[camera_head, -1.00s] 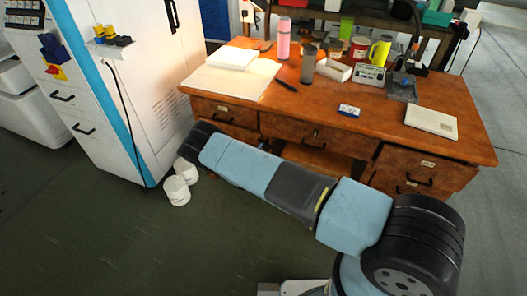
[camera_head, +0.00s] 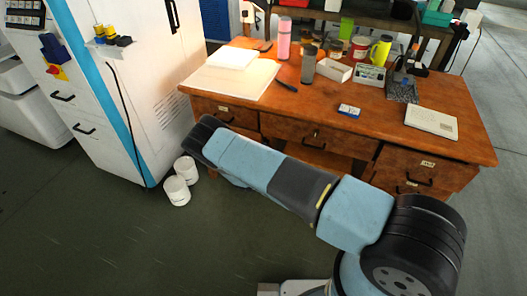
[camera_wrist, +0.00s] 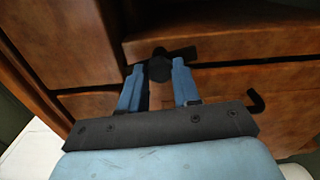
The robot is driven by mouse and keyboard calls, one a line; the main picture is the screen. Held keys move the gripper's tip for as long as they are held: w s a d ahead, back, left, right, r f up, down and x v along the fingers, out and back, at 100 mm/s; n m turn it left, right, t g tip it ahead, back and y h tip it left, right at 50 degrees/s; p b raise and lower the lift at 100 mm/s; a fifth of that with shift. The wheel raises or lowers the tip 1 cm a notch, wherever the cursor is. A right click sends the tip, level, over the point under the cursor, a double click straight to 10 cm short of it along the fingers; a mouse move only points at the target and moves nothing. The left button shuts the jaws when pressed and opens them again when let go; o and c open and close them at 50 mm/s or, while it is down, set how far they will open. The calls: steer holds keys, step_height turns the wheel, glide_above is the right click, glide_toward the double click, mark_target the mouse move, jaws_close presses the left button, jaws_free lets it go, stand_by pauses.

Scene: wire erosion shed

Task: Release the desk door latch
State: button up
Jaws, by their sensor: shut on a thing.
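The desk (camera_head: 462,135) is brown wood and stands at the upper right of the head view. In the wrist view its front (camera_wrist: 200,25) fills most of the picture. A black latch (camera_wrist: 161,67) with a round boss and a short lever pointing right sits on this front, by the edge of a panel. My gripper (camera_wrist: 158,72) has its two blue fingers on either side of the latch boss and is shut on it. In the head view my own arm hides the gripper and the latch.
A black drawer handle (camera_wrist: 256,101) sticks out to the right of my gripper. Two white tubs (camera_head: 177,190) stand on the floor between the white cabinet (camera_head: 120,130) and my arm. Bottles, papers and small boxes lie on the desk top. The floor at the lower left is clear.

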steer(key=shift+s+d+f+m, duration=0.1)
steer(key=shift+d+f+m, duration=0.05)
steer(key=shift+m, duration=0.45)
steer(key=shift+s+d+f+m, duration=0.1)
steer(key=shift+m, duration=0.5)
steer(key=shift+a, duration=0.1)
steer(key=o, duration=0.7)
steer(key=shift+w, duration=0.1)
steer(key=o, duration=0.4)
steer(key=shift+a+r, duration=0.1)
steer(key=shift+c, duration=0.2)
steer(key=v, duration=1.3)
steer(key=shift+s, duration=0.3)
steer(key=shift+a, duration=0.1)
